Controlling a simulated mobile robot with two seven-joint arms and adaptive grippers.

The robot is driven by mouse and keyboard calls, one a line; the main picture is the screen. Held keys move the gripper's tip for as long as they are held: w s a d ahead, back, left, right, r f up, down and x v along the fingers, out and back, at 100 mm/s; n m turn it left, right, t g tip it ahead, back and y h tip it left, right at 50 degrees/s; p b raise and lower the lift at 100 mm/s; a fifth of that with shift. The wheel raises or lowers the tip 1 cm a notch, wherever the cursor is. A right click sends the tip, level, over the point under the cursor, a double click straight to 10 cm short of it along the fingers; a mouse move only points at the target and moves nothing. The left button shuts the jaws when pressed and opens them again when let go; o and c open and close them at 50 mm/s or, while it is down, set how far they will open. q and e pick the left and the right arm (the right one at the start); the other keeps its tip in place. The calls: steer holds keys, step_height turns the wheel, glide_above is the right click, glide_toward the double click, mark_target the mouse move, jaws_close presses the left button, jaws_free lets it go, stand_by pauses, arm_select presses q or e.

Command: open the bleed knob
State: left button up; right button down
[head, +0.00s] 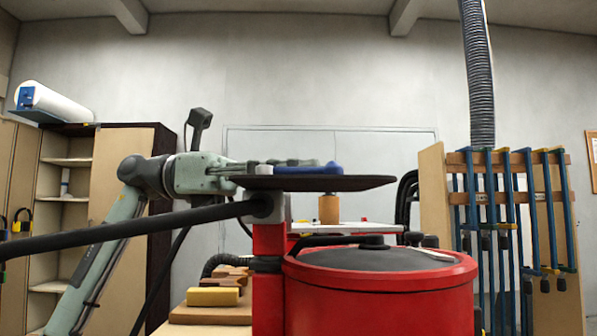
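My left gripper (300,163) reaches in from the left, its fingers pointing right just above a dark flat round plate (350,184). A blue piece (322,169) shows at the fingertips on the plate's top; it may be the bleed knob, but I cannot tell. The plate is seen nearly edge-on, so whether the fingers touch or enclose the blue piece is unclear, as is their opening. A small pale cylinder (264,169) stands by the fingers. My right gripper is not in view.
A red drum (380,300) with a dark lid stands in front, beside a red post (268,238). A long black bar (130,230) crosses from the left to the post. Yellow and brown blocks (212,297) lie behind. A clamp rack (510,190) stands at right.

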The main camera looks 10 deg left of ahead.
arm_select(q)
jaws_close()
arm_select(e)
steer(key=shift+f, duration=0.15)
arm_select(q)
steer(key=t, duration=0.1)
steer(key=n+t, duration=0.1)
steer(key=shift+w+n+t+b, duration=0.3)
steer(key=shift+b, duration=0.05)
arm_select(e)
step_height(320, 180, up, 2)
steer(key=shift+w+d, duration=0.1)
arm_select(q)
jaws_free()
steer(key=shift+a, duration=0.1)
